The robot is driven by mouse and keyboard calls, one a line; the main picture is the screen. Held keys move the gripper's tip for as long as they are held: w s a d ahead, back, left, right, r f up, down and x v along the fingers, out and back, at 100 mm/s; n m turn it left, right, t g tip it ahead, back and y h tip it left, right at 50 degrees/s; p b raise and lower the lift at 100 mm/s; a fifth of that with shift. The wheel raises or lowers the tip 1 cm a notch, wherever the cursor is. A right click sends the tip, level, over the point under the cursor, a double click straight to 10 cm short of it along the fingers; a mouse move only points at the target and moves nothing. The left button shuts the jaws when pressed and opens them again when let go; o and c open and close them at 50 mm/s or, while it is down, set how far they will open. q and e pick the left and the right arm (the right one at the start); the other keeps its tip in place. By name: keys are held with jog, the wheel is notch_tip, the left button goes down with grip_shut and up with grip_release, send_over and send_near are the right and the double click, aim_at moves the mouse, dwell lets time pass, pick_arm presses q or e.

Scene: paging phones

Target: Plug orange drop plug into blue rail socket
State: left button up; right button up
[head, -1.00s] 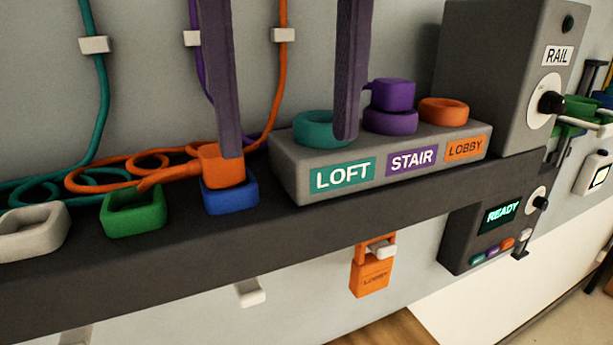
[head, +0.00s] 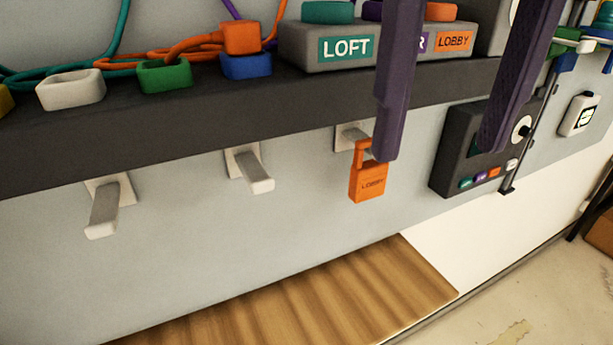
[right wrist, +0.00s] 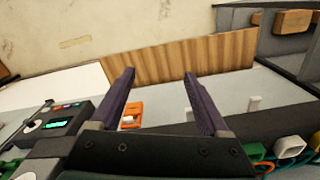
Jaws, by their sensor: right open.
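The orange drop plug (head: 240,38) sits upright in the blue rail socket (head: 246,66) on the dark rail, with its orange cord trailing left. My right gripper (head: 440,150) is open and empty, well to the right of the plug and below the rail's top. One of its fingers passes in front of the STAIR label and ends beside the orange LOBBY padlock (head: 369,183). In the right wrist view, the open fingers (right wrist: 159,74) have nothing between their tips, and the padlock (right wrist: 132,112) shows beyond them. My left gripper is not in view.
A green socket (head: 165,76) and a white socket (head: 71,90) stand left of the blue one. The grey labelled block (head: 300,48) is to its right. White pegs (head: 250,170) stick out below the rail. A dark READY box (head: 455,150) is partly behind my gripper.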

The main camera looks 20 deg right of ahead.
jog(key=w+d+f+m+b, duration=0.1)
jog(key=f+m+b, duration=0.4)
jog(key=f+b, duration=0.6)
jog(key=w+d+f+m+b, duration=0.2)
jog(key=w+f+m+b, duration=0.2)
jog(key=f+b, duration=0.7)
jog(key=shift+w+d+f+m, duration=0.15)
jog(key=shift+f+m, duration=0.35)
jog(key=shift+m, duration=0.4)
